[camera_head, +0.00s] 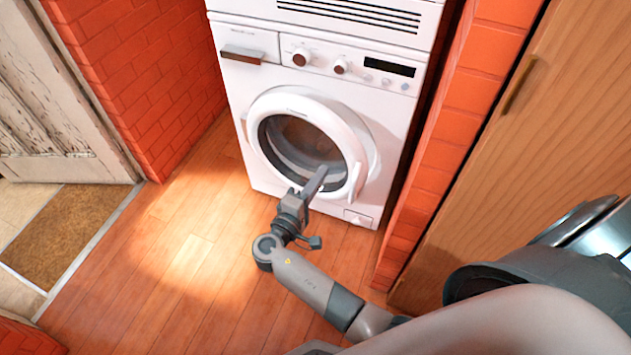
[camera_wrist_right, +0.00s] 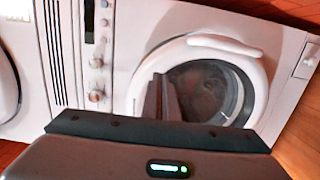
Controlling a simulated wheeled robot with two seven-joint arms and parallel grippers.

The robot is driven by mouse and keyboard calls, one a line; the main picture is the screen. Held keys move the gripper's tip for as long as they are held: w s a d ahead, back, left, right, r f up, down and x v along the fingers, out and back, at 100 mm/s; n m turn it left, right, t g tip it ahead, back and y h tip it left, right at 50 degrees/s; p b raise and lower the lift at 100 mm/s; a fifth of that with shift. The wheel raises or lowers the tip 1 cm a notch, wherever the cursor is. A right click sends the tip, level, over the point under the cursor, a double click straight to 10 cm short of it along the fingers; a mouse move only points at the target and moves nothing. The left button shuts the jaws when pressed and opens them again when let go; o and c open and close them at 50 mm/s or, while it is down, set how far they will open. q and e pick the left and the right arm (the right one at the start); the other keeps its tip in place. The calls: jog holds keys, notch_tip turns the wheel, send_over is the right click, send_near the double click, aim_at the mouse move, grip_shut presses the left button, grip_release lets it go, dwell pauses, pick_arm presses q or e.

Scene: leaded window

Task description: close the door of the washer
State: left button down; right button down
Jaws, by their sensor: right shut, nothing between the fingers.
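The white washer (camera_head: 398,128) stands against the brick wall. Its round door (camera_head: 262,108) has a white ring, dark glass and a curved handle (camera_head: 355,180) on the right side in the head view. The door lies close to the washer's front; I cannot tell if it is fully closed or slightly ajar. In the wrist view the door (camera_wrist_right: 258,85) fills the right half, with the handle (camera_wrist_right: 225,45) at its top. My right gripper (camera_head: 318,180) is shut and empty, in front of the lower glass, left of the handle. Contact with the door is unclear. My left gripper is not in view.
A second white appliance (camera_head: 330,12) sits above the washer. A wooden cabinet door (camera_head: 500,150) and a brick pillar (camera_head: 440,150) stand close on the right. The wooden floor (camera_head: 190,260) to the left is clear, up to a brown doormat (camera_head: 70,230).

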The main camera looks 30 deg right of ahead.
aim_at(342, 143)
jog(key=x, duration=1)
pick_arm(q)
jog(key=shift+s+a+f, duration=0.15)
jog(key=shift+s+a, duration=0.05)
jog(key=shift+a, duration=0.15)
